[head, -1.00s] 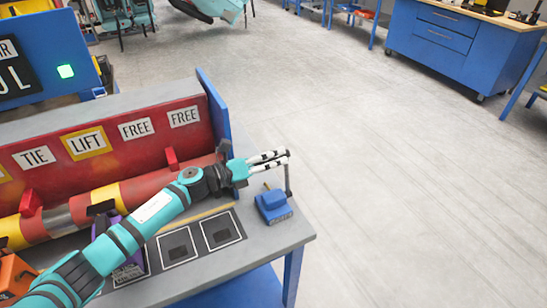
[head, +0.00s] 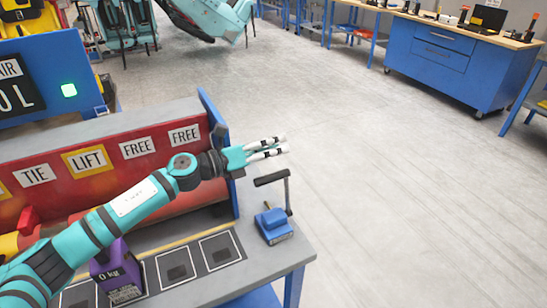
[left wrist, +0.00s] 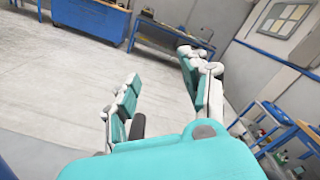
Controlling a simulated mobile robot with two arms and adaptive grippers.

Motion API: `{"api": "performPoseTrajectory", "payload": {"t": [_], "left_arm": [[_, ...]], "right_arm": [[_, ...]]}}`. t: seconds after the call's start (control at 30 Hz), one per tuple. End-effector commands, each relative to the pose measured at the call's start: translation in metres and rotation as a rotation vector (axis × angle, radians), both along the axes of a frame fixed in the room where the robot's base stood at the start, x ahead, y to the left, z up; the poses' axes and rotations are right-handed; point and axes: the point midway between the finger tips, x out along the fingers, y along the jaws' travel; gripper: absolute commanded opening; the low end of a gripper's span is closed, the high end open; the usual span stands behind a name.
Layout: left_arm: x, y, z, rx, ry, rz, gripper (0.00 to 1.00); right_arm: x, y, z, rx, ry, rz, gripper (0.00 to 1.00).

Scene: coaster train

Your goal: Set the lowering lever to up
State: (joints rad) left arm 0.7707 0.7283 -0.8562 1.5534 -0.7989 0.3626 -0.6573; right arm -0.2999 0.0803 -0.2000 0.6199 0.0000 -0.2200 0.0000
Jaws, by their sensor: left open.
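A lever stands at the right end of the grey bench in the head view. It has a blue base (head: 272,225), a thin upright grey rod (head: 287,193) and a black handle (head: 271,178) pointing left. My left gripper (head: 277,147) is just above and behind the handle in the picture, apart from it. Its white-tipped fingers are open with nothing between them. In the left wrist view the two teal fingers (left wrist: 160,95) stand wide apart. A dark piece beside the left finger there may be the handle. My right gripper does not show.
A red panel (head: 90,175) with signs such as LIFT and FREE runs along the bench, ending at a blue end plate (head: 218,140). A purple 0 kg weight (head: 118,272) sits near framed squares (head: 221,250). The floor right of the bench is open.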

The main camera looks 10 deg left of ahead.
Motion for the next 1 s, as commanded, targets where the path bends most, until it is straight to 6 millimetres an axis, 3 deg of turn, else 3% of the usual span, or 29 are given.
{"api": "performPoseTrajectory", "payload": {"t": [0.27, 0.37, 0.43, 0.6, 0.7, 0.77, 1.0], "left_arm": [[0.000, 0.000, 0.002, 0.000, 0.001, -0.001, 0.46], [-0.003, -0.005, -0.001, -0.010, 0.002, -0.002, 0.33], [-0.011, -0.018, -0.008, -0.042, 0.002, -0.002, 0.24], [-0.062, -0.081, -0.036, -0.271, 0.029, 0.059, 0.01], [-0.099, -0.098, -0.044, -0.460, 0.095, 0.184, 0.00], [-0.117, -0.094, -0.051, -0.556, 0.153, 0.280, 0.00], [-0.167, -0.042, -0.088, -0.764, 0.406, 0.627, 0.00]], "right_arm": [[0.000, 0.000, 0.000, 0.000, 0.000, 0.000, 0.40], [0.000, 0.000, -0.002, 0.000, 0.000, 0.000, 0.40], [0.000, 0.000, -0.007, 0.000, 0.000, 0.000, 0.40], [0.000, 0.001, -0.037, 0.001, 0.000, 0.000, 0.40], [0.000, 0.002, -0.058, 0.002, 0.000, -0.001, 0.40], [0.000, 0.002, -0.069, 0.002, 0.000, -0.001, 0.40], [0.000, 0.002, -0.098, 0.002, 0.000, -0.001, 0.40]]}}
